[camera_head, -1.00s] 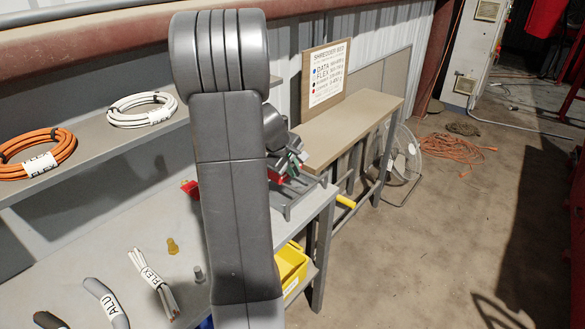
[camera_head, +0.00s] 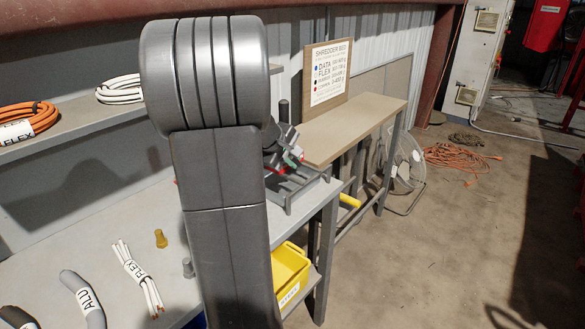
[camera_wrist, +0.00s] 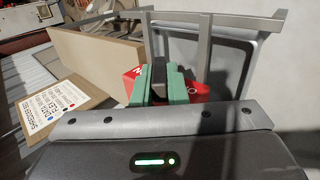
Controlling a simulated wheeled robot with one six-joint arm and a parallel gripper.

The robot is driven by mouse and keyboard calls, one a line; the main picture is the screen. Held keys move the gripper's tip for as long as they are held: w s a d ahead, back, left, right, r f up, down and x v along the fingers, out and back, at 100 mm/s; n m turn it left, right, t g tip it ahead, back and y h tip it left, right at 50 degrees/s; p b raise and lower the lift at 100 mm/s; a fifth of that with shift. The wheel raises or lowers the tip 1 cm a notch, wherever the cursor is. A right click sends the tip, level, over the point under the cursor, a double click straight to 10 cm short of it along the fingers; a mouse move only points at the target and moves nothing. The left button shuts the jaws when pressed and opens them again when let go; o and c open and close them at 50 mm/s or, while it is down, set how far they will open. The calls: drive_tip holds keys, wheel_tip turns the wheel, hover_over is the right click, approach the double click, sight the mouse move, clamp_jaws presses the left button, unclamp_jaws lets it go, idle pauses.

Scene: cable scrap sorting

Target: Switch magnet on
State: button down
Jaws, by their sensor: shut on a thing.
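My gripper (camera_wrist: 160,82) has green fingers shut on a dark upright handle (camera_wrist: 158,70), seen between them in the wrist view. A red part with white lettering (camera_wrist: 198,91) shows behind and beside the fingers; the lettering is only partly readable. In the head view my gripper (camera_head: 291,156) is small and partly behind my arm, over a grey metal frame (camera_head: 297,184) at the far end of the bench. The handle's lower end is hidden by the fingers. I cannot tell which position the switch is in.
A grey bench (camera_head: 90,240) holds a FLEX cable bundle (camera_head: 140,275), an ALU cable (camera_head: 82,298) and a yellow piece (camera_head: 160,238). A yellow bin (camera_head: 291,272) sits below its end. A sign board (camera_head: 327,72) stands on a tan-topped table (camera_head: 365,125).

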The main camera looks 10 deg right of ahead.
idle(0.3)
drive_tip(key=c, duration=1.4)
unclamp_jaws()
drive_tip(key=shift+c, duration=0.2)
drive_tip(key=p+v, duration=0.1)
drive_tip(key=v, duration=1.3)
drive_tip(key=shift+p, duration=0.35)
drive_tip(key=shift+d+f, duration=0.1)
drive_tip(key=shift+f, duration=0.1)
